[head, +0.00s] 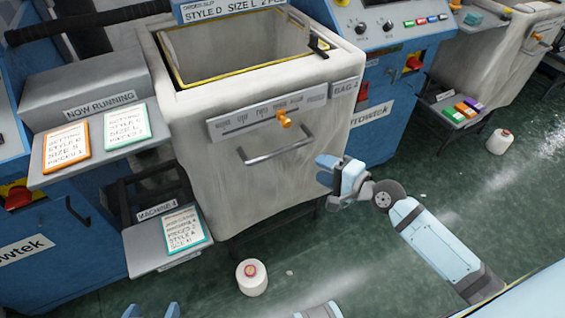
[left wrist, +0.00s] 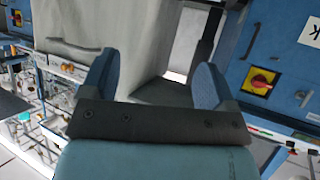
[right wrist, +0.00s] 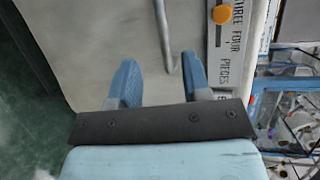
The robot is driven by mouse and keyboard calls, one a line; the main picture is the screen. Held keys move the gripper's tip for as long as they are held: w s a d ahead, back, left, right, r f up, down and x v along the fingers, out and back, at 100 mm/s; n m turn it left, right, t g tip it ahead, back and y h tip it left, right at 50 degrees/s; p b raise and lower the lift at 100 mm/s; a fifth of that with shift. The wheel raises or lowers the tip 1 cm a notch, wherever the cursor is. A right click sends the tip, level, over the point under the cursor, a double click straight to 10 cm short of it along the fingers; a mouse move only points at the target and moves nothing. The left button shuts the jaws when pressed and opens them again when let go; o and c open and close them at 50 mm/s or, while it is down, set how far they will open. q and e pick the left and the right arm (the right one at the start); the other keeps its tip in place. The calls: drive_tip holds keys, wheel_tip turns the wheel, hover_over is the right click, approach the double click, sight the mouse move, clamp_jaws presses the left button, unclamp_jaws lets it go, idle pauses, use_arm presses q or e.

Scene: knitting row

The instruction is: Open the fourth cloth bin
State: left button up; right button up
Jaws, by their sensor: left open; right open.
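The cloth bin (head: 190,150) labelled "BAG 4" (head: 345,88) is off-white and stands in the middle of the head view. Its metal handle (head: 275,147) crosses the front below a grey strip with an orange knob (head: 284,119). My right gripper (head: 326,170) is open and empty, just right of and below the handle's right end. In the right wrist view the handle (right wrist: 163,30) reaches toward the gap between the fingers; I cannot tell whether they touch. My left gripper (head: 155,310) is open at the bottom edge of the head view, well away from the handle.
A grey shelf with cards (head: 90,150) and a lower tray (head: 165,248) stand left of the bin. A white yarn cone (head: 251,277) is on the green floor below the bin. Another cone (head: 499,141) stands at right. Floor (head: 360,270) before the bin is mostly clear.

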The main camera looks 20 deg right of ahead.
sight(285, 152)
drive_tip(key=b+x, duration=0.1)
drive_tip(key=x, duration=1.2)
drive_tip(key=shift+w+a+f, duration=0.1)
drive_tip(key=shift+w+a, duration=0.1)
drive_tip(key=shift+w, duration=0.1)
clamp_jaws()
